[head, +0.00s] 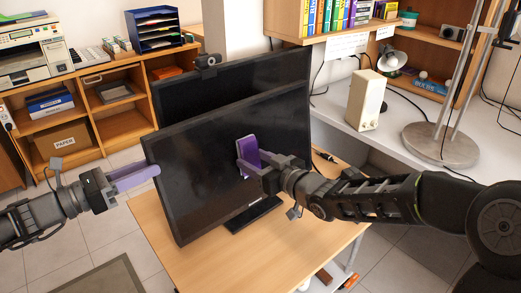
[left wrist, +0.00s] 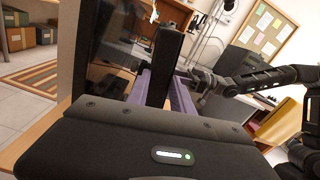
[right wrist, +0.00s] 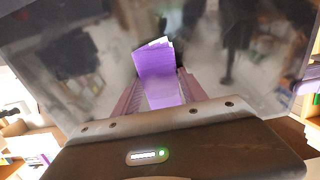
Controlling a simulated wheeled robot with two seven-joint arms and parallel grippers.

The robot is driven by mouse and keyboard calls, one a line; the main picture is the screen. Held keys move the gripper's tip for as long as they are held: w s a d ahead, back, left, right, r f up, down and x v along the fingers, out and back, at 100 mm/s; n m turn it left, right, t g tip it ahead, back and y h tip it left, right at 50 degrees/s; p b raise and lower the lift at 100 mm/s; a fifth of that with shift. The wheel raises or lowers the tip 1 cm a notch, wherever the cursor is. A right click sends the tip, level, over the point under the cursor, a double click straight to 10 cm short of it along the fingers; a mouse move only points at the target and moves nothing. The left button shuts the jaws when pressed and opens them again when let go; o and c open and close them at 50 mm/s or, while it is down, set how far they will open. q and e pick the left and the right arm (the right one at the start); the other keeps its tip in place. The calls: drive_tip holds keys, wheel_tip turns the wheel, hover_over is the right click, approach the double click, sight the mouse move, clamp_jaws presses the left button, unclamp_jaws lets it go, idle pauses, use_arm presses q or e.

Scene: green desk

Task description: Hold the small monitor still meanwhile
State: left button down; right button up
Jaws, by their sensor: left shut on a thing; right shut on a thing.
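The front monitor (head: 200,155), black and upright on a dark foot (head: 253,214), stands on the wooden desk. My left gripper (head: 150,174) is shut on its left edge. In the left wrist view the dark edge (left wrist: 168,52) sits between the purple fingers. My right gripper (head: 251,160) is shut on a purple pad (head: 247,152) with a pale rim, in front of the screen. The pad (right wrist: 158,72) also shows in the right wrist view, close to the reflective screen (right wrist: 75,60); I cannot tell whether they touch.
A second black monitor (head: 265,72) with a webcam (head: 207,65) stands right behind. The wooden desktop (head: 165,232) is bare at front left. A black pen-like item (head: 324,156) lies at its right. A white side desk (head: 337,108) holds a beige speaker (head: 366,100) and a lamp (head: 392,60).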

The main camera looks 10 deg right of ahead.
drive_tip(key=shift+s+a, duration=0.8)
drive_tip(key=shift+a, duration=0.25)
drive_tip(key=v, duration=0.4)
drive_tip(key=shift+d, duration=0.1)
use_arm(q)
drive_tip(key=c, duration=1)
unclamp_jaws()
drive_tip(key=shift+c, duration=0.2)
drive_tip(key=shift+a, duration=0.1)
